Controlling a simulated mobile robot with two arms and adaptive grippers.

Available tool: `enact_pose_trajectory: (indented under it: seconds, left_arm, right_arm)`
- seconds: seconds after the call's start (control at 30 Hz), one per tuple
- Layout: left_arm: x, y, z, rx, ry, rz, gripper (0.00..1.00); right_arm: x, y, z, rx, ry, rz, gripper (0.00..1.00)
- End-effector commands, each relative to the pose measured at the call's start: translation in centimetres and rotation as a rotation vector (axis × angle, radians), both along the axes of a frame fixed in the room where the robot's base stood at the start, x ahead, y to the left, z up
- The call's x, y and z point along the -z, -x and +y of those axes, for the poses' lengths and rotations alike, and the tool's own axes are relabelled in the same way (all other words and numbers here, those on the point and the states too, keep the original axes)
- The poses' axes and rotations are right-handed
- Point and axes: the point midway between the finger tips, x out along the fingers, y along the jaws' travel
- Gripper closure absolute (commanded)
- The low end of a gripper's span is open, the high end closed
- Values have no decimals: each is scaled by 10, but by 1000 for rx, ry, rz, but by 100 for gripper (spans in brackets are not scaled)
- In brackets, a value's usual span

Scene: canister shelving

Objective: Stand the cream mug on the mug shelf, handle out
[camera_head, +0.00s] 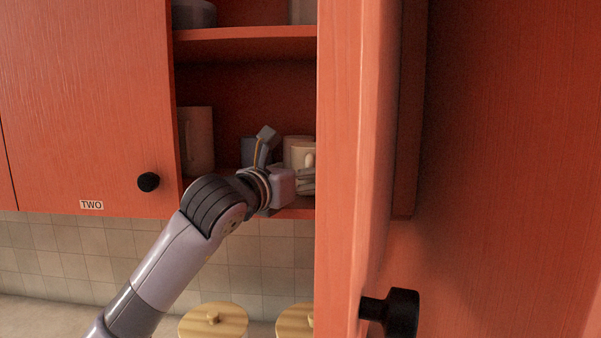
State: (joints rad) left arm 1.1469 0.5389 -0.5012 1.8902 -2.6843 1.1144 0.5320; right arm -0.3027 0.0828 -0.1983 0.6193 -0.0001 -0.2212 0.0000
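The cream mug (296,146) is inside the open cupboard, at the lower shelf (300,213). Its handle (309,160) faces out toward me. The right side of the mug is cut off by the open door. My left gripper (307,181) is in the cupboard opening, at the mug's lower front. Its fingers are partly hidden by the door edge, so I cannot tell whether they are open, shut or touching the mug. I cannot tell whether the mug's base rests on the shelf. My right gripper is not in view.
A dark mug (248,148) stands left of the cream mug, partly behind my wrist. A tall grey-brown canister (198,140) stands at the shelf's left. The open red door (343,120) closely borders the gripper's right. Wooden-lidded jars (213,320) stand on the counter below.

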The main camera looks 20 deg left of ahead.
Motion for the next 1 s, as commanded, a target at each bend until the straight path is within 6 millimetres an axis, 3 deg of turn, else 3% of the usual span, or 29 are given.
enact_pose_trajectory:
  seconds: [0.33, 0.8, 1.0]
  left_arm:
    - [0, 4, 1, 0, 1, -2, 19]
    - [1, 93, 25, -1, -1, -5, 19]
    - [0, 113, 30, -1, 0, -1, 19]
  right_arm:
    - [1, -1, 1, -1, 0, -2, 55]
    - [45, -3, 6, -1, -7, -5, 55]
    - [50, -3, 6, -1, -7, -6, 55]
